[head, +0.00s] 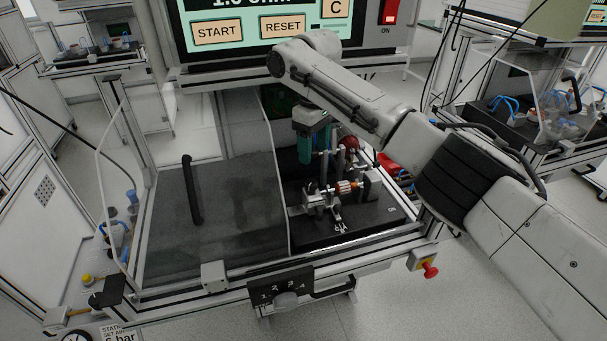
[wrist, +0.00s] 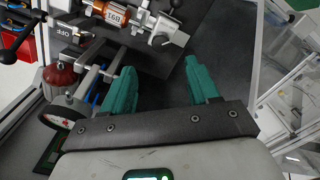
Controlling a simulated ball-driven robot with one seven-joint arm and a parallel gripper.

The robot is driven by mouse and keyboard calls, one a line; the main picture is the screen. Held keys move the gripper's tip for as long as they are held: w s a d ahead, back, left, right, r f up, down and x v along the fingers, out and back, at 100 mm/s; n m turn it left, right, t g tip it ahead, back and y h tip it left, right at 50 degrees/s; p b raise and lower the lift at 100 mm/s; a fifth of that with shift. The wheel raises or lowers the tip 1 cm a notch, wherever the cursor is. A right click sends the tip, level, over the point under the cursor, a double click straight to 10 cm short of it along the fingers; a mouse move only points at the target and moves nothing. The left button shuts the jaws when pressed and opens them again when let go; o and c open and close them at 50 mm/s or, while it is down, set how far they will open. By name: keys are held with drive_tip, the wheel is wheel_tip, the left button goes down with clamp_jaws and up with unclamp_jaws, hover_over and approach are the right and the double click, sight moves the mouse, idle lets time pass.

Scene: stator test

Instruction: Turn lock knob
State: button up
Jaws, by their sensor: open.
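My gripper (head: 316,148) hangs above the back of the test fixture inside the bench. Its two teal fingers are apart with nothing between them in the wrist view (wrist: 160,68). A copper-wound part (head: 346,187) sits clamped on the black fixture plate (head: 310,235); it also shows in the wrist view (wrist: 113,17), labelled 160. No knob is clearly marked as the lock. A grey knob (head: 288,299) is on the black numbered front panel, well below my gripper. A dark red knob (wrist: 62,80) lies left of the fingers in the wrist view, apart from them.
A clear guard with a black handle (head: 192,189) covers the left of the bench. A screen (head: 258,35) with START and RESET stands behind. A red button (head: 430,270) is at the front right corner. A dial gauge (wrist: 60,117) is close to the left finger.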

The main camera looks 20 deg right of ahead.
sight(312, 182)
wheel_tip(312, 182, down, 10)
drive_tip(key=shift+r+p, duration=0.15)
drive_tip(key=shift+p, duration=0.3)
drive_tip(key=shift+c, duration=0.2)
drive_tip(key=c, duration=1)
